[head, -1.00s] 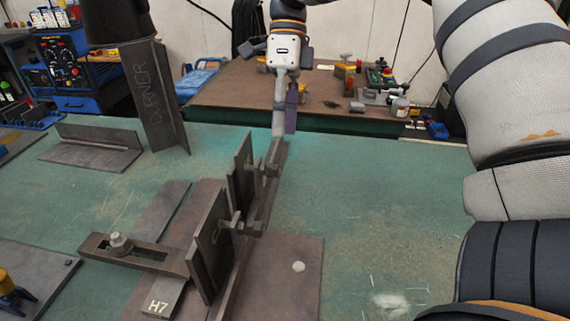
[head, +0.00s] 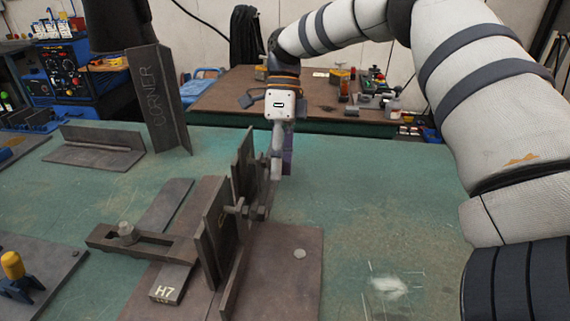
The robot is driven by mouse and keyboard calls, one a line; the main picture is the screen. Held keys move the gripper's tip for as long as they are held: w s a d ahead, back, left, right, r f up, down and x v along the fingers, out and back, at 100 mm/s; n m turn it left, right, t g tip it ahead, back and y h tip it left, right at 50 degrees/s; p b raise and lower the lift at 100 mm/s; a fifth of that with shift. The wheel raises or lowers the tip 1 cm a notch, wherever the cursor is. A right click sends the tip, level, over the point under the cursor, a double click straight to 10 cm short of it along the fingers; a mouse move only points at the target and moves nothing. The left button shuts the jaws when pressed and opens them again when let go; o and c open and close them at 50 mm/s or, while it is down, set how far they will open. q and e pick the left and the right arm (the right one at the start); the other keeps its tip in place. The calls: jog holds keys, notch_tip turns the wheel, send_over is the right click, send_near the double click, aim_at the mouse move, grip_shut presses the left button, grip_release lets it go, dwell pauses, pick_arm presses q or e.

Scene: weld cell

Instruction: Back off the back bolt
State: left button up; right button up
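A fixture of dark upright plates (head: 213,232) stands on a brown base plate (head: 285,262) on the green table. A front bolt (head: 236,209) sticks out of the nearer plate to the right. The back bolt sits by the farther upright plate (head: 243,165); my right gripper's fingers largely cover it. My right gripper (head: 281,167) points down beside that farther plate, at about the bolt's height. One grey and one purple finger show nearly in line, so their gap and any contact with the bolt are unclear. My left gripper is not in view.
A tall angle piece marked CORNER (head: 160,100) and a low angle piece (head: 95,148) stand at the back left. A slotted strap (head: 150,247) and an H7 block (head: 170,284) lie left of the fixture. A yellow-topped clamp (head: 14,268) is at the left edge. The table's right is mostly clear.

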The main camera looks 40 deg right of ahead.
jog(key=c, duration=0.5)
jog(key=shift+c, duration=0.2)
jog(key=shift+r+t+h+p, duration=0.2)
jog(key=shift+t+h+p, duration=0.25)
jog(key=shift+p, duration=0.3)
jog(key=shift+t+h, duration=0.25)
jog(key=shift+h, duration=0.1)
jog(key=shift+a+t+h, duration=0.1)
jog(key=shift+t+h, duration=0.3)
jog(key=shift+h, duration=0.2)
jog(key=t+h, duration=0.3)
jog(key=h, duration=0.1)
jog(key=shift+s+f, duration=0.1)
jog(key=shift+s, duration=0.05)
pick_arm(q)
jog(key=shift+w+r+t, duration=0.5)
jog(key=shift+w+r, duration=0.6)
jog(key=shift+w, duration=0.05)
pick_arm(e)
jog(key=t+h, duration=0.3)
jog(key=shift+f+h, duration=0.1)
jog(key=shift+h, duration=0.3)
